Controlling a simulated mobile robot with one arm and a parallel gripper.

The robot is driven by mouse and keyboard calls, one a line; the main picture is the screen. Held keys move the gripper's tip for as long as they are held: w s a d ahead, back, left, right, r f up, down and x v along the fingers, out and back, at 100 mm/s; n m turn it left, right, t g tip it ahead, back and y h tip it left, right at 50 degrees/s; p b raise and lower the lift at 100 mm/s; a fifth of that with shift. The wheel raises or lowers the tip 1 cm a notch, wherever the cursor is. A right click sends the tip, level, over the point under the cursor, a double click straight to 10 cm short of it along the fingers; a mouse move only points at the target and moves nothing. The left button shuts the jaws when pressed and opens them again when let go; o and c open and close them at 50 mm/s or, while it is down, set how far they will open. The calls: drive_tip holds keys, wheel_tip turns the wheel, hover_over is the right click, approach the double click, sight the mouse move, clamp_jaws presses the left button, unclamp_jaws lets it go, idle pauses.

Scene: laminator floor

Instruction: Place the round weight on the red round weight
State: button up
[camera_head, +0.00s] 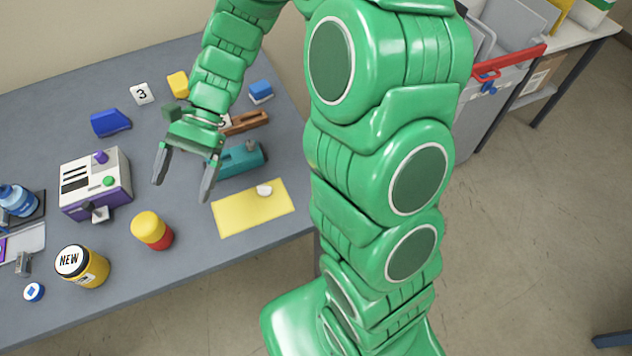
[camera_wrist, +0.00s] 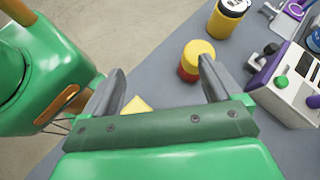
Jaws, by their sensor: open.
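A yellow round weight (camera_head: 149,225) rests on top of a red round weight (camera_head: 161,242) near the front of the grey table. The red one shows only as a band below the yellow one. In the wrist view the yellow weight (camera_wrist: 198,50) again sits over the red weight (camera_wrist: 187,74), just beyond the right finger. My gripper (camera_head: 182,190) is open and empty, above the table and behind the stack in the head view. Its fingers are apart from both weights.
A yellow jar labelled NEW (camera_head: 82,267) stands left of the stack, with a white and purple machine (camera_head: 95,185) behind it. A yellow sheet (camera_head: 250,207) with a small white piece (camera_head: 264,190) lies right. A teal tool (camera_head: 240,160) and brown block (camera_head: 247,122) lie beyond.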

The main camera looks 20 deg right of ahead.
drive_tip(key=s+d+r+n+t+h, duration=0.2)
drive_tip(key=s+d+r+n+h, duration=0.1)
drive_tip(key=s+d, duration=0.5)
drive_tip(key=s+d+r+n+t+h, duration=0.3)
drive_tip(key=s+d, duration=0.6)
drive_tip(key=d, duration=0.5)
wheel_tip(320, 180, up, 2)
drive_tip(key=shift+s+d+r+n+t+h, duration=0.25)
drive_tip(key=shift+n+h, duration=0.45)
drive_tip(key=shift+h, duration=0.5)
